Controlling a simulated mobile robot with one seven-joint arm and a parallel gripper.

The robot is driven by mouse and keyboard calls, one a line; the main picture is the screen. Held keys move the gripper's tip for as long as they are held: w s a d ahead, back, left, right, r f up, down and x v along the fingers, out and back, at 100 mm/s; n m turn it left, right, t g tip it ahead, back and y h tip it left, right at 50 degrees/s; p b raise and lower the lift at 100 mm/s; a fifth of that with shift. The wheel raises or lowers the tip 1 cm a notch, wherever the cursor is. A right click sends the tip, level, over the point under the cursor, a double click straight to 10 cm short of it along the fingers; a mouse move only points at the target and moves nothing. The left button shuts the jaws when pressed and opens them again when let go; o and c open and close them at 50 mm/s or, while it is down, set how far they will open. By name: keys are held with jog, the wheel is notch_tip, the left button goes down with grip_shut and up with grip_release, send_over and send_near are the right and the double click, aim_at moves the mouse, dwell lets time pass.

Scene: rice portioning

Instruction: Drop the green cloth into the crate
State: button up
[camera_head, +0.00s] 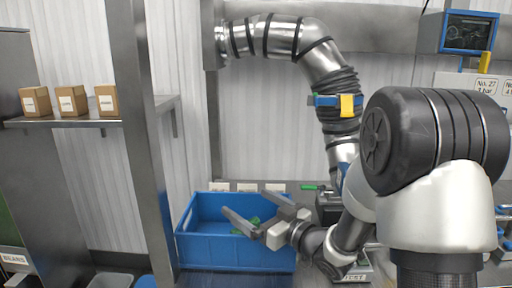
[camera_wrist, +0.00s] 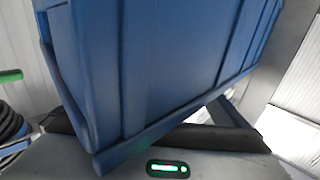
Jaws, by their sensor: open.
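The blue crate (camera_head: 212,253) stands on the counter at the lower middle of the head view. A blue crate wall (camera_wrist: 180,60) fills most of the wrist view. My gripper (camera_head: 247,203) is open, its two grey fingers spread over the crate's right part. The green cloth (camera_head: 252,222) shows as small green patches between and behind the fingers, within the crate's outline. Most of it is hidden by the gripper and the crate's front wall. It looks apart from the jaws, but contact cannot be told. The cloth is not seen in the wrist view.
A steel post (camera_head: 150,150) rises close to the crate's left side. Small cartons (camera_head: 72,100) stand on a shelf at left. A large metal duct (camera_head: 275,38) with a black hose hangs behind the crate. A machine with a green handle (camera_head: 310,187) stands right of the crate.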

jog(key=p+v, duration=0.1)
jog(key=v, duration=1.6)
jog(key=shift+s+d+p, duration=0.15)
jog(key=shift+d+p, duration=0.05)
jog(key=shift+p, duration=0.1)
